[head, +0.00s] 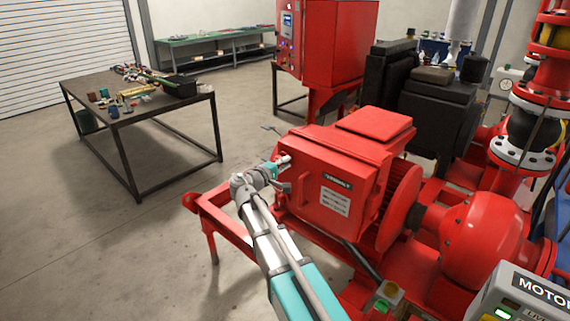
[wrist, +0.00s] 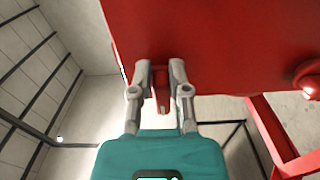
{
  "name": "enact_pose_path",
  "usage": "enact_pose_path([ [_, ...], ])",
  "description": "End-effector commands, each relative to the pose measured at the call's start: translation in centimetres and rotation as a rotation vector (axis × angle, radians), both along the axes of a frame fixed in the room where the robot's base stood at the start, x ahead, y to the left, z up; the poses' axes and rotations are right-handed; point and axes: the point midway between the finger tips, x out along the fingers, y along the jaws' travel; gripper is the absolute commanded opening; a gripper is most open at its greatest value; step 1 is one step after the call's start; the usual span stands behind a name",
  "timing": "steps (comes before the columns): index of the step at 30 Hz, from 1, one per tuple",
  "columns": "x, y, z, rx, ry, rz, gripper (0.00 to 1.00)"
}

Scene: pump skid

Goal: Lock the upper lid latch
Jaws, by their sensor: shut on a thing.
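The red terminal box (head: 325,175) sits on top of the red motor, with its lid facing the front. My gripper (head: 284,160) is at the upper left edge of the lid. In the wrist view my gripper (wrist: 160,72) has its two grey fingers on either side of a small red latch with a greyish end (wrist: 161,92), at the edge of the red box (wrist: 220,45). The fingers are shut on it. In the head view my gripper largely hides this latch. A small grey piece (head: 282,187) shows on the lid's left edge below; I cannot tell exactly what it is.
A thin lever (head: 271,130) sticks out behind the box's upper left. The red skid frame (head: 215,205) runs below my arm. A workbench with tools (head: 140,95) stands at the left, with clear floor between. A red cabinet (head: 330,45) stands behind.

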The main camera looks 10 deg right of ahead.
Motion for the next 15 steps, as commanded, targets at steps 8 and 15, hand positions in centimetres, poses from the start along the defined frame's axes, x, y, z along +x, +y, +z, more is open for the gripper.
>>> enact_pose_path([
  [8,1.10,0.19,0.43,-0.012,-0.006,0.015,0.00],
  [15,1.05,0.25,0.36,-0.012,-0.005,0.016,0.57],
])
